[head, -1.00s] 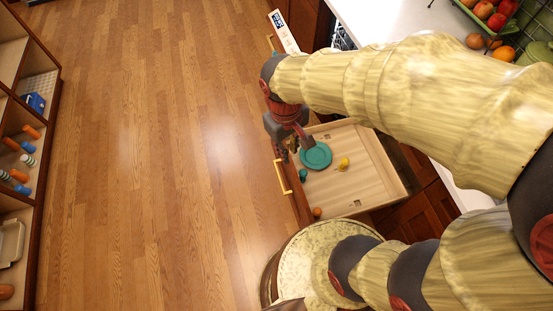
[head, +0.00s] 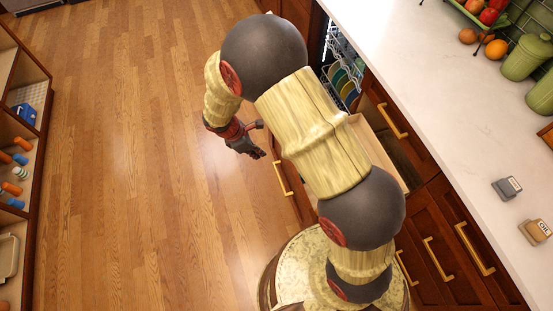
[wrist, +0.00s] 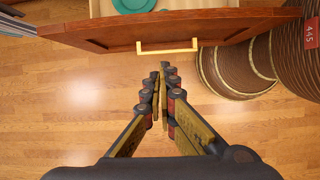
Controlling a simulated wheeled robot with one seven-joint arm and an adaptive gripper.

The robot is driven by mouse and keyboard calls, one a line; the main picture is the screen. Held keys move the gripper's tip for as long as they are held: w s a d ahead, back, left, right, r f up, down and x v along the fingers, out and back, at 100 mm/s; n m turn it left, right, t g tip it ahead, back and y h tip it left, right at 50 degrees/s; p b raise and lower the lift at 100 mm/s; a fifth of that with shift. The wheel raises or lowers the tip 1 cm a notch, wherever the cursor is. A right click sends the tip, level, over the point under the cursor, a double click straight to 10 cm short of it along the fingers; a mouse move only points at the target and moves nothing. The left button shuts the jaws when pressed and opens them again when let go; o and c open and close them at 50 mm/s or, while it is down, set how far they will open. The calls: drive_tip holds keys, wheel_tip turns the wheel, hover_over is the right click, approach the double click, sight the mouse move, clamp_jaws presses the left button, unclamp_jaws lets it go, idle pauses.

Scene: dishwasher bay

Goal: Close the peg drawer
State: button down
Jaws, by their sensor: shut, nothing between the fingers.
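The pulled-out drawer has a reddish-brown front (wrist: 100,33) and a yellow bar handle (wrist: 167,46). In the head view its handle (head: 282,179) faces the open floor, and my arm hides most of its pale inside (head: 365,130). A teal plate (wrist: 132,5) lies in the drawer, cut off by the top of the wrist view. My gripper (wrist: 163,72) is shut and empty, in front of the drawer front. Its fingertips point toward the handle, with a gap between them. The gripper also shows left of the drawer front in the head view (head: 258,153).
An open dishwasher rack with dishes (head: 343,75) is beyond the drawer, beside the counter (head: 440,110). Closed drawers with yellow handles (head: 440,260) are at the lower right. A shelf unit (head: 25,150) stands at the left. The wood floor between is clear.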

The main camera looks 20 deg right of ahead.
drive_tip(key=d+f+b, duration=0.4)
drive_tip(key=d+f, duration=0.3)
drive_tip(key=f, duration=0.2)
drive_tip(key=shift+d+f, duration=0.15)
drive_tip(key=shift+d, duration=0.2)
drive_tip(key=shift+d, duration=0.15)
drive_tip(key=d+p, duration=0.8)
drive_tip(key=d, duration=3.4)
drive_tip(key=shift+d, duration=0.35)
drive_tip(key=shift+a, duration=0.1)
